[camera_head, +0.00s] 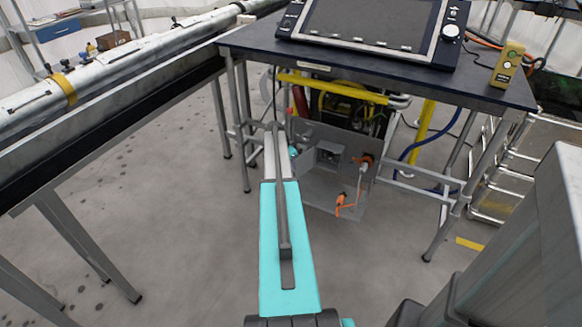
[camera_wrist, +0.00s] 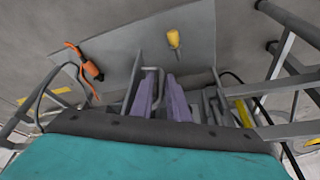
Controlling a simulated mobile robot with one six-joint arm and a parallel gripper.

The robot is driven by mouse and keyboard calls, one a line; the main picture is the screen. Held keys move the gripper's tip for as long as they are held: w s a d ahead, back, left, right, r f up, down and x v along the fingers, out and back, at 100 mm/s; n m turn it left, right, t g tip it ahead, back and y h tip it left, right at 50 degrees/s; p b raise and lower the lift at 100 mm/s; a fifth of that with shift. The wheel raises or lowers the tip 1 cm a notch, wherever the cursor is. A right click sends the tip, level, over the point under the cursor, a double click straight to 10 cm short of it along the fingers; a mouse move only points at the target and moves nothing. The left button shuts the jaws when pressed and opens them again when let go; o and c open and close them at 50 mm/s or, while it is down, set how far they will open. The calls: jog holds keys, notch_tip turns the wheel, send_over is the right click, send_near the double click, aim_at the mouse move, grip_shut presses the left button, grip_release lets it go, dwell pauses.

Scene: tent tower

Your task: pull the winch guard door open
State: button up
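A flat grey metal panel (camera_head: 320,195), which looks like the winch guard door, hangs below the dark table in the head view. It also shows behind my gripper in the wrist view (camera_wrist: 205,40). My gripper (camera_wrist: 163,80) shows there as two purple fingers with a gap between them. A thin grey bent bar, perhaps a handle, runs at and between the fingers. I cannot tell whether they touch or clamp it. In the head view my arm covers most of the gripper. A yellow knob (camera_wrist: 173,38) sits on the panel beyond the fingers.
An orange-handled part (camera_head: 344,203) hangs in front of the panel, also in the wrist view (camera_wrist: 88,66). The table (camera_head: 390,72) and its metal legs frame the space. Yellow bars (camera_head: 335,86) and blue hose stand behind. The floor in front is clear.

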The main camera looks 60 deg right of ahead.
jog(key=v, duration=1.4)
